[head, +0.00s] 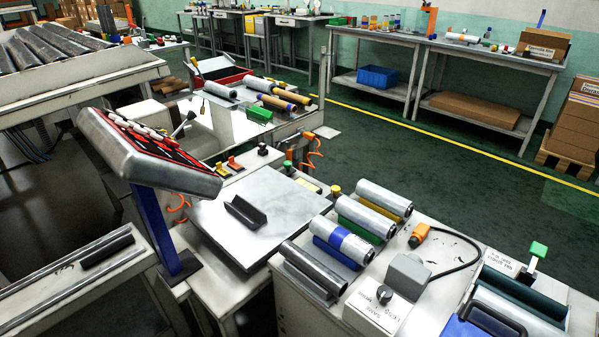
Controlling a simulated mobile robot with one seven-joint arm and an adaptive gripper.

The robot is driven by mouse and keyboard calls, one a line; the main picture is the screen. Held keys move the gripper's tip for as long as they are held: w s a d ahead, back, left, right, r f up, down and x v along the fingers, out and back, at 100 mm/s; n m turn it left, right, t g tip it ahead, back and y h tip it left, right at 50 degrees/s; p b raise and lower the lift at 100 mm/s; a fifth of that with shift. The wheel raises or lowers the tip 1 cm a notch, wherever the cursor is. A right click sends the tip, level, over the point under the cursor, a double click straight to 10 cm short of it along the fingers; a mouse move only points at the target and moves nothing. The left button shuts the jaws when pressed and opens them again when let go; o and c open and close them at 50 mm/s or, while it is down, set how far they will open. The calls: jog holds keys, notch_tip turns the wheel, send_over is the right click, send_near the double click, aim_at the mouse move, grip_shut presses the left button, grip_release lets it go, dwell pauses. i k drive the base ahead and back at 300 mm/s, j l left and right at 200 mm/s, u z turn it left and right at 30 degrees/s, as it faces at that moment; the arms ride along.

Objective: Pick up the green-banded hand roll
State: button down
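Several silver rolls lie side by side on the bench at the lower middle right of the head view. One silver roll (368,214) rests over a green cradle (350,213); I cannot tell whether the green is also a band on the roll. Left of it is a silver roll with a blue band (343,238). At the right of the row is a roll over yellow (385,196), and at the left a plain grey roll (314,266). My gripper is not in view.
A grey control box with a black knob (385,294), an orange-ended cable (418,234) and a blue case with a black handle (487,325) stand right of the rolls. A flat metal plate (290,205) with a dark angled block (245,211) lies left. The green floor behind is clear.

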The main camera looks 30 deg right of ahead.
aim_at(384, 228)
jog(key=z, duration=1.2)
